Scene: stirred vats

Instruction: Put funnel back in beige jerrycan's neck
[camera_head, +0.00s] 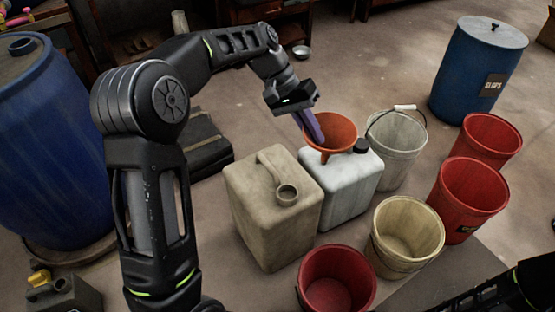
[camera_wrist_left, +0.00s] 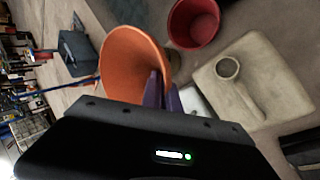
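The orange funnel (camera_head: 338,122) is above the top of the white jerrycan (camera_head: 340,190), mouth up. I cannot tell whether its spout touches the white jerrycan. My left gripper (camera_head: 318,138) has its purple fingers at the funnel's left rim. In the left wrist view the fingers (camera_wrist_left: 163,88) pinch the edge of the funnel (camera_wrist_left: 125,60), one on each side of its wall. The beige jerrycan (camera_head: 262,222) stands upright to the left of the white one, its round neck (camera_head: 287,194) open and empty. It also shows in the left wrist view (camera_wrist_left: 275,75). My right gripper is out of view.
A black cap (camera_head: 362,146) sits on the white jerrycan. A white bucket (camera_head: 397,150), a cream bucket (camera_head: 405,240) and several red buckets (camera_head: 336,280) stand to the right and front. A blue drum (camera_head: 478,70) is at the back right, another (camera_head: 45,150) at the left.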

